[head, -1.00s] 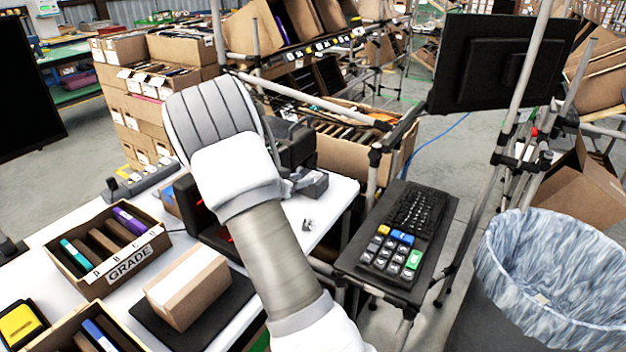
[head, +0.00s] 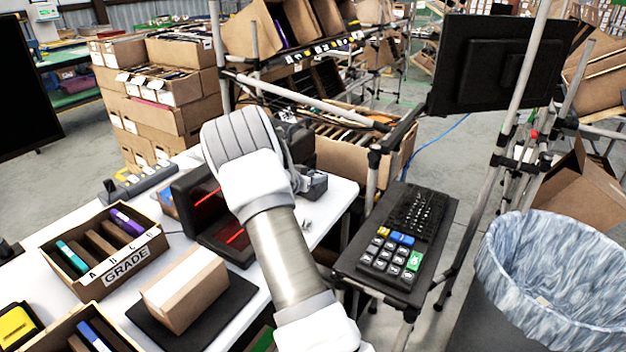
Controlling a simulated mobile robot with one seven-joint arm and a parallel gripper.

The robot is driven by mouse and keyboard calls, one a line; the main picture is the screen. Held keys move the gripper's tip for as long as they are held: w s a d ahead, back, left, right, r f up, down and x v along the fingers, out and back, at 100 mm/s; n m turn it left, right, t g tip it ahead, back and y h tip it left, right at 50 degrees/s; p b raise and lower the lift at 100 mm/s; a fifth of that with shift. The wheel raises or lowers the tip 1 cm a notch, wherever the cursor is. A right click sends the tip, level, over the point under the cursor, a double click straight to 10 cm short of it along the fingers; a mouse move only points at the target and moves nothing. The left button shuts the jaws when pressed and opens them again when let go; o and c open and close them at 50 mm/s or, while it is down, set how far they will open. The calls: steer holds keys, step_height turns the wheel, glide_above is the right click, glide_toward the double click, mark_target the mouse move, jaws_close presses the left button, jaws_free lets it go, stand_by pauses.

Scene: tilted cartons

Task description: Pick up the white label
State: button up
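I cannot make out the white label with certainty. A small pale grey-white item (head: 307,224) lies on the white table right of my arm, too small to identify. My white and grey arm reaches over the table towards a black device (head: 297,140), which it partly covers. The fingers of my gripper are hidden behind the arm, so I cannot see whether they hold anything.
A black scanner with red lines (head: 205,205) stands left of my arm. A closed carton (head: 186,288) sits on a black pad. A GRADE box (head: 90,282) is at left. A keyboard stand (head: 385,262) and lined bin (head: 505,300) are at right.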

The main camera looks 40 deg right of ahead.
jaws_close()
